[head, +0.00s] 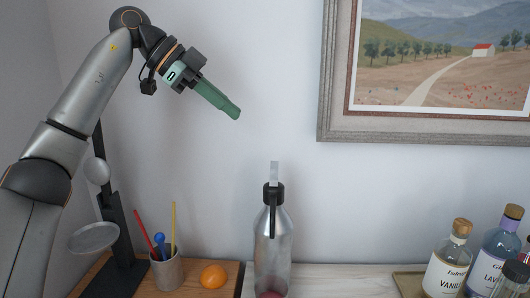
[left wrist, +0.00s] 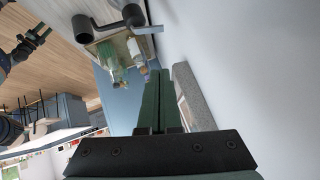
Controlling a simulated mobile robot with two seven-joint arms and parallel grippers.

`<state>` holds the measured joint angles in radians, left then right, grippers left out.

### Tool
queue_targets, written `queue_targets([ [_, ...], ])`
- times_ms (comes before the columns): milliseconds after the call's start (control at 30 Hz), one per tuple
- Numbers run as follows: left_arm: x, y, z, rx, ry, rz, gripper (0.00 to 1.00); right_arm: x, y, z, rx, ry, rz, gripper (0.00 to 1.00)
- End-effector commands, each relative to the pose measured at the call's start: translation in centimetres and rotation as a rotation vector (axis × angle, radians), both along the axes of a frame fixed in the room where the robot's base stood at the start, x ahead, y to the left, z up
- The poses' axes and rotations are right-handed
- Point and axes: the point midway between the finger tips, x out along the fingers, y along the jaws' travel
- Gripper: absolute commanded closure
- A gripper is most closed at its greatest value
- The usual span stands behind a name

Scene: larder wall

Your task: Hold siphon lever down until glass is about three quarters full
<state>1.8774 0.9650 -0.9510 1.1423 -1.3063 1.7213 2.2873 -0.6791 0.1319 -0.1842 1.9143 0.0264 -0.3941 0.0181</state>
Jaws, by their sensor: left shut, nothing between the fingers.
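The soda siphon (head: 273,250) stands upright on the counter in the head view, with a black head and a pale lever (head: 274,172) on top. Its dark head (left wrist: 90,28) also shows at the top of the left wrist view. My left gripper (head: 238,113) is shut and empty, up and to the left of the lever and apart from it. Its green fingers (left wrist: 156,78) lie together in the left wrist view. My right gripper (left wrist: 38,35) seems to show small at the left of that view; its jaws are unclear. I cannot make out a glass.
A cup (head: 167,270) with coloured sticks, an orange (head: 213,276) and a dark stand with a round pan (head: 94,237) are left of the siphon. Bottles (head: 447,265) stand on a tray (head: 408,284) at the right. A framed picture (head: 330,120) hangs on the wall.

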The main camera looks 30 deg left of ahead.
Motion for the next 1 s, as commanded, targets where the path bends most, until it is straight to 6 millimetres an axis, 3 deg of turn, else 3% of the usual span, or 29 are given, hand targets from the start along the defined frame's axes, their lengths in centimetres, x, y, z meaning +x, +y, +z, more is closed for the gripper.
queue_targets([
  [267, 0.7, -0.8, -1.1, 0.002, 0.002, -0.001, 1.0, 0.0, 0.0, -0.3, 0.0, 0.001, 0.0, 0.5],
  [700, 5.1, -5.7, -7.1, 0.001, 0.004, -0.002, 1.0, 0.0, 0.0, -0.6, 0.0, 0.001, 0.0, 0.5],
  [1000, 5.9, -5.0, -10.4, 0.0, 0.001, 0.001, 1.0, 0.0, 0.0, -0.7, 0.0, 0.001, 0.0, 0.5],
])
